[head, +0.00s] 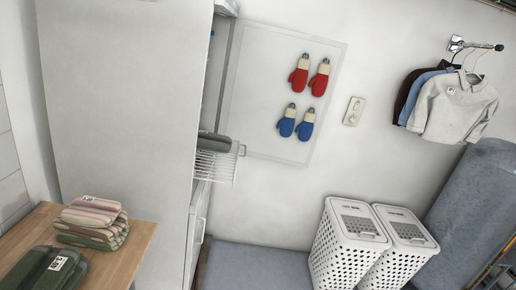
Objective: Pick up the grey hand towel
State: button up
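A dark grey folded or rolled cloth (214,142), which looks like the grey hand towel, lies on a white wire rack (216,165) that sticks out from a tall cabinet left of centre. The cabinet side hides part of the cloth on its left. My gripper is not in view, so I cannot see whether it is open or shut.
A tall pale cabinet (120,100) stands at left. A wooden table (120,258) at bottom left bears a striped folded towel (93,221) and a dark green one (40,272). Two white laundry hampers (345,250) stand at bottom right. Shirts (455,105) hang at upper right.

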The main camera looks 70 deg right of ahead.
aim_at(206, 140)
jog(key=u, duration=0.4)
jog(key=i, duration=0.1)
jog(key=z, duration=3.85)
jog(key=i, duration=2)
jog(key=u, duration=1.75)
